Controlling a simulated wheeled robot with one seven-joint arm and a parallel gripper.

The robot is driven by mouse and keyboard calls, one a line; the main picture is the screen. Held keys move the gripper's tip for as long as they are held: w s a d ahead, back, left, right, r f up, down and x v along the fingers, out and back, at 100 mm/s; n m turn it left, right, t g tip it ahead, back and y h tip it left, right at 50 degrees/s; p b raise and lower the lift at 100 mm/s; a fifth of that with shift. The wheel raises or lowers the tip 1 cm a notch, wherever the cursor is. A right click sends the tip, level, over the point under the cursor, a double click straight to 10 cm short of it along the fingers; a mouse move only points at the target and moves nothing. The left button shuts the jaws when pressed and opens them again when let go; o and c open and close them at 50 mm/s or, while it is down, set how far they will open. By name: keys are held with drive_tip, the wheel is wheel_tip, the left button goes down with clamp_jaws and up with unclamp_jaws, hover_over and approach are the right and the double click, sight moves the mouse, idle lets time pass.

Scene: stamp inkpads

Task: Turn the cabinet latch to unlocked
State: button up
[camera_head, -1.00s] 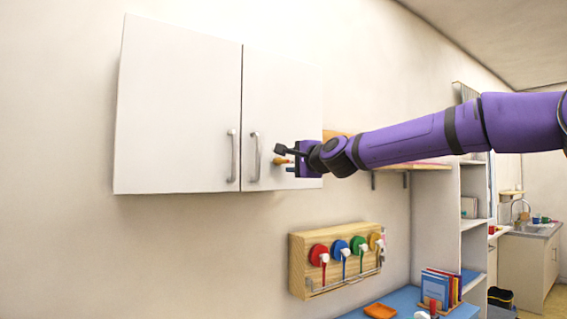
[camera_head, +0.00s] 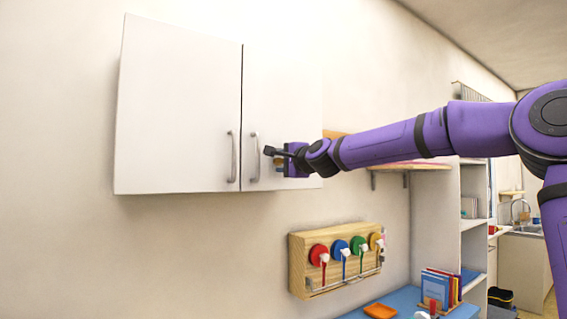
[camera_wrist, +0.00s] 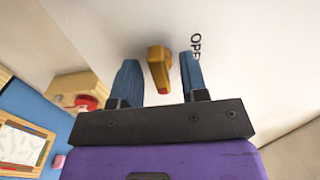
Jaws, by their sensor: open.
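The white cabinet (camera_head: 180,110) has two shut doors with vertical metal handles. The brass-coloured latch (camera_wrist: 158,66) is on the right door; in the wrist view it is a short knob with a small red mark at its lower end. My gripper (camera_wrist: 158,62) is open, with one blue finger on each side of the latch. The latch lies between the fingers, with a gap visible on both sides. In the head view my gripper (camera_head: 277,155) hides most of the latch.
The right door handle (camera_head: 254,157) is just left of my gripper. A wooden wall rack (camera_head: 300,262) with several coloured round items hangs below the cabinet. A wooden shelf (camera_head: 400,164) is right of the cabinet, under my arm. Blank wall lies between cabinet and rack.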

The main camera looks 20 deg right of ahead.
drive_tip(key=shift+c, duration=0.4)
drive_tip(key=c, duration=0.6)
drive_tip(key=shift+c, duration=0.2)
drive_tip(key=shift+n, duration=9)
